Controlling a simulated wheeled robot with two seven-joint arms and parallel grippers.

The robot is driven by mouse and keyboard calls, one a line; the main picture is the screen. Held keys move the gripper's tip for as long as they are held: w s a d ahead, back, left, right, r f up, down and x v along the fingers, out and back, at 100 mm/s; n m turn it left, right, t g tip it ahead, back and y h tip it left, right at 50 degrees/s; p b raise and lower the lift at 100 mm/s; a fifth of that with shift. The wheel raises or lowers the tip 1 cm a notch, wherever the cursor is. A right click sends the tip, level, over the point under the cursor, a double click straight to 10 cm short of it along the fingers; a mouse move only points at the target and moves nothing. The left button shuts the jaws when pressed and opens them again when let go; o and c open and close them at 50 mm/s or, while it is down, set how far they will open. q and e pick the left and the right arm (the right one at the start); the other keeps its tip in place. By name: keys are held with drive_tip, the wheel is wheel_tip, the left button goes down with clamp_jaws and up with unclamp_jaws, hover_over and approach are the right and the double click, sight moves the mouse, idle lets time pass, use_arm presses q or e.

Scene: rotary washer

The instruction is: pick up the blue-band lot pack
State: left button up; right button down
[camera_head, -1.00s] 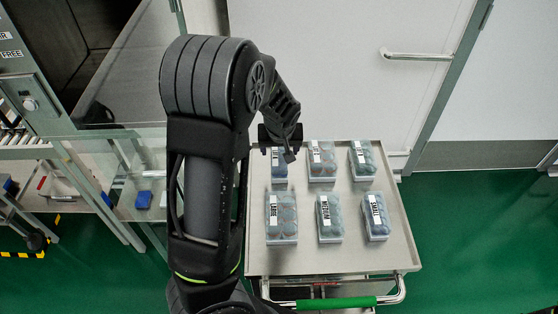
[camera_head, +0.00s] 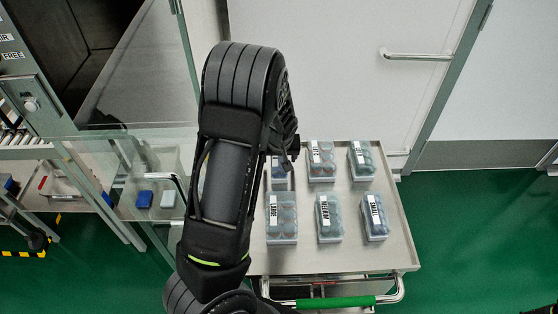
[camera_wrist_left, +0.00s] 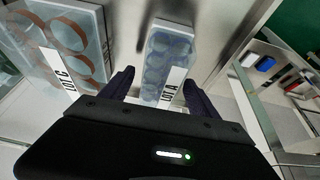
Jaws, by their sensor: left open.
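The blue-band lot pack (camera_wrist_left: 169,52) is a clear box of blue rings with a white "LOT A" label in the left wrist view. In the head view it (camera_head: 280,181) is the left pack of the back row, partly covered by my left arm. My left gripper (camera_wrist_left: 158,80) is open, its two dark fingers on either side of the pack's labelled end in the picture. Whether they touch it cannot be told. In the head view the fingers are mostly hidden behind my arm. My right gripper is not in view.
A pack with orange-brown rings labelled "LOT C" (camera_wrist_left: 62,45) is close by. The cart tray (camera_head: 345,260) also holds a front row labelled large (camera_head: 283,222), medium (camera_head: 329,222) and small (camera_head: 375,220). A glass panel (camera_head: 120,165) stands left of the cart.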

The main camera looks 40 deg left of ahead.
use_arm(q)
drive_tip(key=shift+f+b, duration=0.25)
drive_tip(key=shift+b, duration=0.1)
idle(0.8)
clamp_jaws()
idle(0.9)
